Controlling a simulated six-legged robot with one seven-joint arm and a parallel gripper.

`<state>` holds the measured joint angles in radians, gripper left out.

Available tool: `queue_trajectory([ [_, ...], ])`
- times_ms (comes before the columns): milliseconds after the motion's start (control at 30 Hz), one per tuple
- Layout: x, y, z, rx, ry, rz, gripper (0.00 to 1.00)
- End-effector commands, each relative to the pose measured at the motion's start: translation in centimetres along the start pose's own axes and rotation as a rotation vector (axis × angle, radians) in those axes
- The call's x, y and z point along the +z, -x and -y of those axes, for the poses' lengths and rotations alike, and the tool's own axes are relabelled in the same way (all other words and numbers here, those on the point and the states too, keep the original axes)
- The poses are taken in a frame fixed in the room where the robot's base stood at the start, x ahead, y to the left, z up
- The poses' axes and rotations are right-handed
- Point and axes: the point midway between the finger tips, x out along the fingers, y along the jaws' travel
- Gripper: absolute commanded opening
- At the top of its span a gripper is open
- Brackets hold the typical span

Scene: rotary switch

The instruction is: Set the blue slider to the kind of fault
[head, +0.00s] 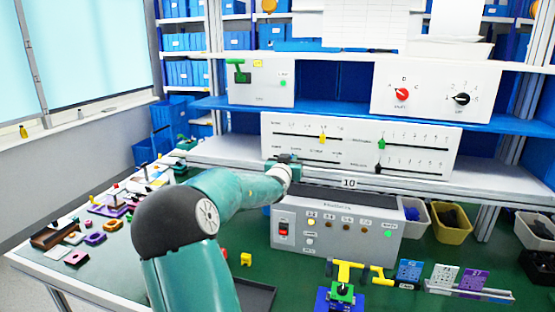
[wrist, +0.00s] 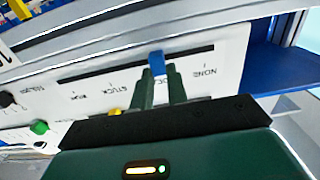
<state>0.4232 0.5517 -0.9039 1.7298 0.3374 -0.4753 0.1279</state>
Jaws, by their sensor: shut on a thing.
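The blue slider (wrist: 157,60) sits in a dark slot on the white slider panel (wrist: 225,60), seen upside down in the wrist view. My gripper (wrist: 160,73) has its two dark green fingers closed on it. Upside-down labels run beside the slot. NONE is to the right of the slider, STUCK to the left, and the label at the slider is partly hidden by the fingers. In the head view my gripper (head: 288,160) is at the panel's lower left slot and hides the slider. The panel (head: 350,130) also shows there.
The panel also carries a yellow slider (head: 322,138), a green slider (head: 381,143) and a black slider (head: 378,169). Below stands a grey box (head: 340,240) with a red switch. A panel with two knobs (head: 435,92) is on the shelf above.

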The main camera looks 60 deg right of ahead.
Motion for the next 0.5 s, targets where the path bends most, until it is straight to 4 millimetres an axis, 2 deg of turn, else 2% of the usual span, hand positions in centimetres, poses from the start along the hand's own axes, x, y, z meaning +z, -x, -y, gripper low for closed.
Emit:
queue_trajectory([
  [100, -0.04, 0.01, -1.11, 0.0, 0.0, -0.001, 0.0],
  [400, -0.02, 0.03, -1.1, -0.001, 0.0, -0.001, 0.0],
  [433, -0.02, 0.03, -1.09, -0.001, 0.0, -0.001, 0.21],
  [500, -0.02, 0.03, -1.09, -0.001, 0.0, -0.001, 0.35],
])
